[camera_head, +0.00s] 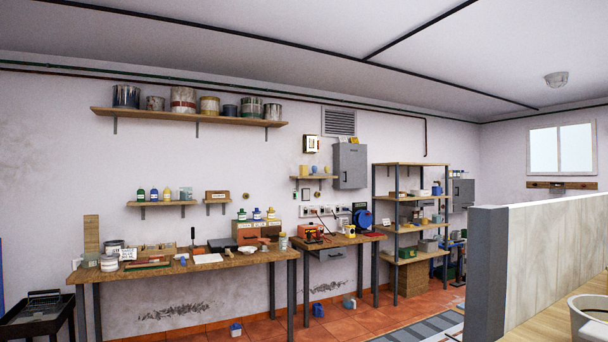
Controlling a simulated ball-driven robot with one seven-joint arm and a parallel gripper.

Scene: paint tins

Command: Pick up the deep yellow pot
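No pot in the camera_head view stands out clearly as the deep yellow one, as the yellow things are far off and small. A small yellow pot-like thing (304,171) stands on the little wall shelf left of the grey cabinet. Another small yellow thing (351,231) stands on the right workbench, beside a blue reel. A tin with a yellowish band (209,106) stands among other tins on the long high shelf. My gripper is not in view.
A long workbench (215,265) with tins, boxes and tools runs along the back wall. A shelf rack (410,199) stands to its right. A low partition (487,270) blocks the right side. A dark trolley (38,318) stands at lower left. Tiled floor (345,323) shows before the benches.

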